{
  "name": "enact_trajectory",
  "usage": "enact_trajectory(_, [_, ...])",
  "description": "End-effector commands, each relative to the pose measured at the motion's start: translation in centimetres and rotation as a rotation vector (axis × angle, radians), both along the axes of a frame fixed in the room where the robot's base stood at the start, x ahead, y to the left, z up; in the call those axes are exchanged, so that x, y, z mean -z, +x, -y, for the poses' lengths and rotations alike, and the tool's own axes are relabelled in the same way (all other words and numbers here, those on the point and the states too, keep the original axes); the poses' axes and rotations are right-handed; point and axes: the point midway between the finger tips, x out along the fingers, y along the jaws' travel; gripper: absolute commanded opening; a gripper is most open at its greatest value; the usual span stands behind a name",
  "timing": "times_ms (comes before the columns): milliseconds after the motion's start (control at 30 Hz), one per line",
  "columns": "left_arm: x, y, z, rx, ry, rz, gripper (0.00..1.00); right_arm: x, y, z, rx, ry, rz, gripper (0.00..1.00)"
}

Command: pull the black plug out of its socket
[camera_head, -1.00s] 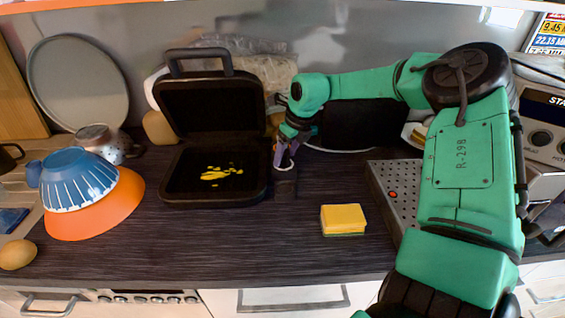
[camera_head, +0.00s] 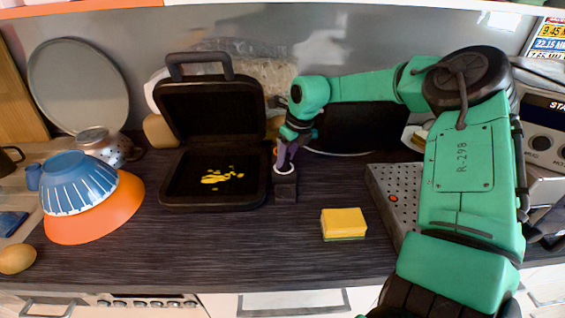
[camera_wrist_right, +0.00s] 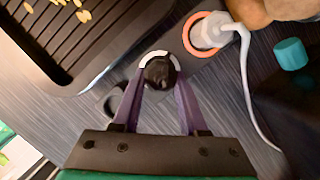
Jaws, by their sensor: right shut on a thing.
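The black plug (camera_wrist_right: 158,72) shows between the fingertips of my right gripper (camera_wrist_right: 160,82) in the right wrist view. A white ring, part of its socket (camera_wrist_right: 144,62), shows behind and around the plug. I cannot tell how deep the plug sits. In the head view my right gripper (camera_head: 282,158) points down over the dark socket block (camera_head: 285,190), beside the open grill. The fingers are shut on the plug, and the plug itself is hard to make out there. My left gripper is not in view.
The open black grill (camera_head: 214,207) stands just left of the socket block. An orange-ringed socket (camera_wrist_right: 189,39) holds a white plug (camera_wrist_right: 210,31) with a trailing cable. A yellow sponge (camera_head: 343,222) lies front right. The counter in front (camera_head: 220,245) is clear.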

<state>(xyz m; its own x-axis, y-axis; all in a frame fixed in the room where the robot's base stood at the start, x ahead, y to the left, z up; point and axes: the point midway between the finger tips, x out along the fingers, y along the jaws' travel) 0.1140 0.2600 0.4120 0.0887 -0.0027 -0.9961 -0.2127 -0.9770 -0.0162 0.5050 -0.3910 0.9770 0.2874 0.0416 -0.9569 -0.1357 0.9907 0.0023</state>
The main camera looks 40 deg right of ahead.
Motion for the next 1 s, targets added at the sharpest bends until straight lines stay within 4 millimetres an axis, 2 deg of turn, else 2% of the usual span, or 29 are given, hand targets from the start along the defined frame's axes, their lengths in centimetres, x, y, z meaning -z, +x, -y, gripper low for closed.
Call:
enact_trajectory(233, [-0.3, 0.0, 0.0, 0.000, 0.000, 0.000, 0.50, -1.0, 0.3, 0.1, 0.001, -0.002, 0.011, 0.00])
enact_trajectory(667, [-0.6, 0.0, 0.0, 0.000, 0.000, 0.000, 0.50, -1.4, 0.2, 0.0, 0.001, -0.002, 0.006, 0.00])
enact_trajectory(1000, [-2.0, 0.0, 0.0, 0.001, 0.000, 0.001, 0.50, -3.8, 0.2, 0.0, 0.001, -0.002, 0.006, 0.00])
